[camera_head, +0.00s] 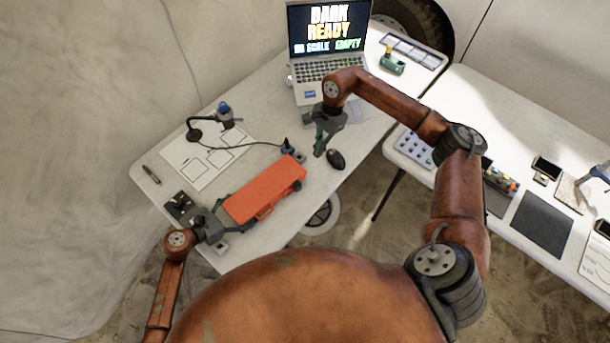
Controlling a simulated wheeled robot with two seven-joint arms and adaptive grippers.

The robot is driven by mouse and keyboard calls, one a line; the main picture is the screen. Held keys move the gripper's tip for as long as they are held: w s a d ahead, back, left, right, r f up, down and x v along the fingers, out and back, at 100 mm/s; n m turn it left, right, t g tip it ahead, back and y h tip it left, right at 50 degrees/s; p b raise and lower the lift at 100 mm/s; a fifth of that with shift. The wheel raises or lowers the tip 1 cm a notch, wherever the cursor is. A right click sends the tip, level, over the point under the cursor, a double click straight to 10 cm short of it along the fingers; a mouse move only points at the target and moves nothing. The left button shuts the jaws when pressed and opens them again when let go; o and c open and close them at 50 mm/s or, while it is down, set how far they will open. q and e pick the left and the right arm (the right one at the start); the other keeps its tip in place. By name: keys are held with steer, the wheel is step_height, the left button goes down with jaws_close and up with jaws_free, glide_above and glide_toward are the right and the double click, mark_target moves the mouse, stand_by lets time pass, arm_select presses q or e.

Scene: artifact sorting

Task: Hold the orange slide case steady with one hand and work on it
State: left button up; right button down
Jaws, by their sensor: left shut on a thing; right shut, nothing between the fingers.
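The orange slide case (262,188) lies on the white table, a long box set at a slant, with a small handle on its near long side. My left gripper (224,220) is shut on the case at its left end. My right gripper (321,142) is shut and empty. It hangs above the table beyond the right end of the case, apart from it, near the laptop.
A laptop (327,68) stands at the back. A black mouse (336,159) lies below my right gripper. A microscope-like device with a cable (226,114) stands on a marked white sheet (188,168). A second table (520,120) with trays is at right, across a gap.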

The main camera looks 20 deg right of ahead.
mark_target(295, 187)
stand_by(0.3)
steer(key=x, duration=1)
steer(key=shift+a+f, duration=0.15)
steer(key=shift+a, duration=0.05)
steer(key=shift+s+a, duration=0.25)
steer(key=shift+a, duration=0.3)
steer(key=shift+s+a, duration=0.2)
steer(key=shift+a, duration=0.35)
steer(key=shift+s+a, duration=0.25)
steer(key=shift+a, duration=0.35)
steer(key=shift+s+a+r, duration=0.1)
steer(key=shift+s+a, duration=0.2)
steer(key=shift+a, duration=0.45)
steer(key=shift+s+a+r, duration=0.1)
steer(key=shift+s+a, duration=0.2)
steer(key=shift+a, duration=0.45)
steer(key=shift+s+a, duration=0.3)
steer(key=shift+a, duration=0.45)
